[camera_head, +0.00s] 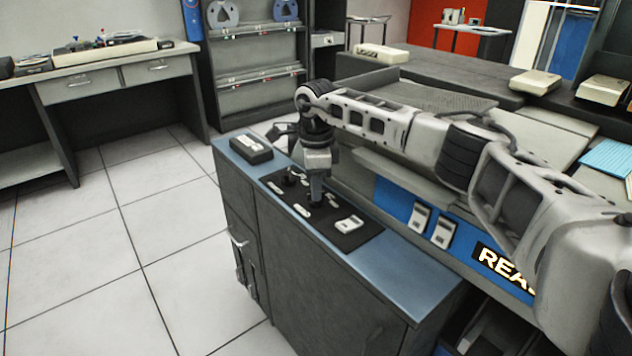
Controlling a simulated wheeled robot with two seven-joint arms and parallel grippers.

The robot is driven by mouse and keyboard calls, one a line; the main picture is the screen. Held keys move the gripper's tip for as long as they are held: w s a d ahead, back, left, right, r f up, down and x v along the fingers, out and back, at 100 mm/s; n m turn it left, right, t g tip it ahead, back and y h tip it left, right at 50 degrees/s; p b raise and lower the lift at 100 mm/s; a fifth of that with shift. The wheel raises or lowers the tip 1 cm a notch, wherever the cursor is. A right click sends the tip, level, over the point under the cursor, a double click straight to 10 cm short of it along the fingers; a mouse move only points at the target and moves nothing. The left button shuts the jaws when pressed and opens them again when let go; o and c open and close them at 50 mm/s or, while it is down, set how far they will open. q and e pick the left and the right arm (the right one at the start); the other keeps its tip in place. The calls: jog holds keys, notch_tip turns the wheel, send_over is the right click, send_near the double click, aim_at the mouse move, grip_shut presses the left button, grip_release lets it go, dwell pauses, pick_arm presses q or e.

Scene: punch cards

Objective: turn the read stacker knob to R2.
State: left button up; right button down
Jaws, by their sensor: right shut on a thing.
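A black control panel (362,236) is set in the blue top of the grey cabinet. It carries several small pale controls and markings, too small to read. My right gripper (303,188) points down at the far left part of this panel. Its fingers are shut on the read stacker knob, which they mostly hide, so I cannot tell which setting it points to. My left gripper is not in view.
A dark box (241,149) sits at the cabinet top's far left end. Two switches (430,224) are on the blue front below my arm. The floor at left is clear.

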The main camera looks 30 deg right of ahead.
jog(key=n+p, duration=0.1)
jog(key=n, duration=0.2)
jog(key=shift+r, duration=0.1)
jog(key=shift+n, duration=1.2)
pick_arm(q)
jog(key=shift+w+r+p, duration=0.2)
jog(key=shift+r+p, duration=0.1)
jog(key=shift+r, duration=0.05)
pick_arm(e)
jog(key=shift+n, duration=0.5)
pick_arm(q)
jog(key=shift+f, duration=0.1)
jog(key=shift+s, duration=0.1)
pick_arm(e)
jog(key=c, duration=1.5)
grip_release()
